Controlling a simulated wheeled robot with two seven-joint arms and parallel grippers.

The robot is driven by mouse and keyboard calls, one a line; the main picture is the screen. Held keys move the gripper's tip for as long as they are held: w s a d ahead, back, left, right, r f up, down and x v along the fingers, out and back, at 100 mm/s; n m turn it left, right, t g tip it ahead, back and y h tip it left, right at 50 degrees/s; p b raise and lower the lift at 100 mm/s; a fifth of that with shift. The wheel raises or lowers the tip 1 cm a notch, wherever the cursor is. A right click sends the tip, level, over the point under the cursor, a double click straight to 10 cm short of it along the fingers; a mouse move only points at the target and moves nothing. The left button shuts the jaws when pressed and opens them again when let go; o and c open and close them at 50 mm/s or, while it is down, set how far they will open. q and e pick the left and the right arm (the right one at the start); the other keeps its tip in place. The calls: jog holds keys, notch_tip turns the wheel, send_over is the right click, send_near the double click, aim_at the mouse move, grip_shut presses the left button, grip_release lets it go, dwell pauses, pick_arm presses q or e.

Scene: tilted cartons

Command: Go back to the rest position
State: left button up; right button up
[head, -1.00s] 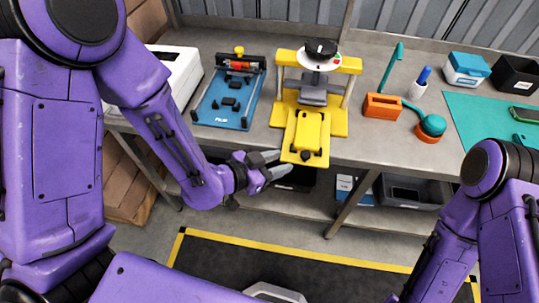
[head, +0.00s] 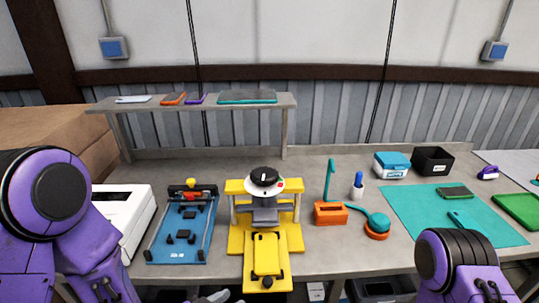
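My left arm (head: 85,245) comes in at the lower left of the head view and runs down out of the frame. Only the grey tips of my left gripper (head: 214,296) show at the bottom edge, just left of the yellow press (head: 265,262). Whether its fingers are open or shut cannot be seen. My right arm (head: 455,268) shows at the lower right, in front of the bench. My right gripper is below the frame and hidden.
The grey bench (head: 335,258) carries a white box (head: 122,222), a blue fixture (head: 182,245), an orange block (head: 330,213), a teal mat (head: 440,222) and a black bin (head: 433,160). A raised shelf (head: 200,102) stands behind.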

pick_arm(q)
jog(key=s+a+f+n+g+y+b, duration=0.1)
jog(key=s+a+f+n+y+b, duration=0.35)
jog(key=f, duration=0.45)
jog(key=s+a+f+n+g+y+b, duration=0.1)
jog(key=a+f+n+g+y, duration=0.1)
jog(key=a+f+n+y, duration=0.35)
jog(key=s+a+f+n+g+b, duration=0.1)
jog(key=s+a+f+g+b, duration=0.1)
jog(key=s+a+f, duration=0.2)
jog(key=s+a+f+n+g+y+b, duration=0.1)
jog(key=s+a+f, duration=0.3)
jog(key=s+f, duration=0.5)
jog(key=shift+s+a+f+n+g+b, duration=0.25)
jog(key=shift+s+f+n+g+b, duration=0.15)
jog(key=shift+f+g, duration=0.3)
